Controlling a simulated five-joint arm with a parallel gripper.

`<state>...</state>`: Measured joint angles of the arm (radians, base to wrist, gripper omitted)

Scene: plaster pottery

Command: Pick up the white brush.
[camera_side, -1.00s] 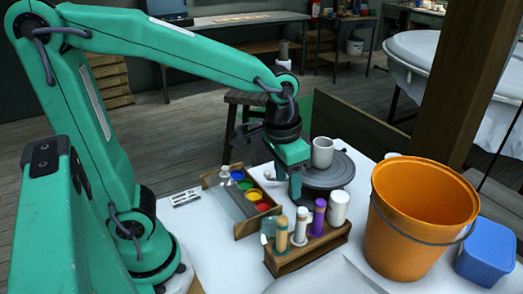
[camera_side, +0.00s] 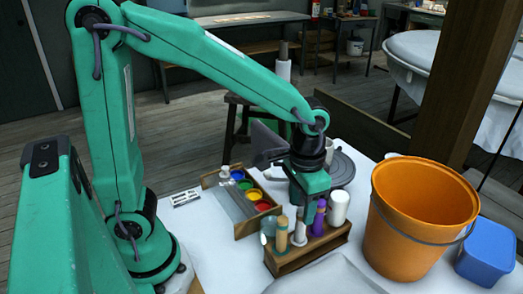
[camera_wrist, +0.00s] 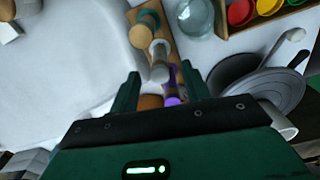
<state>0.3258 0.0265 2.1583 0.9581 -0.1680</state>
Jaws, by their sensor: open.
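The wooden rack (camera_side: 283,262) holds several upright brushes and bottles. The white brush (camera_side: 300,238) stands in it between a tan one (camera_side: 282,236) and a purple one (camera_side: 319,222). My gripper (camera_side: 304,212) is above the rack, close over the white brush, and hides its upper part in the side view. In the wrist view my open gripper (camera_wrist: 160,76) points at the rack, with the white brush (camera_wrist: 159,54) just beyond the fingertips and the purple one (camera_wrist: 172,84) between the fingers. I cannot tell whether a finger touches either.
A white cylinder (camera_side: 338,208) stands at the rack's right end. An orange bucket (camera_side: 405,245) and a blue tub (camera_side: 487,250) are farther right. The paint box (camera_side: 247,228) is to the left. A turntable (camera_side: 343,170) is behind. The table's front left is clear.

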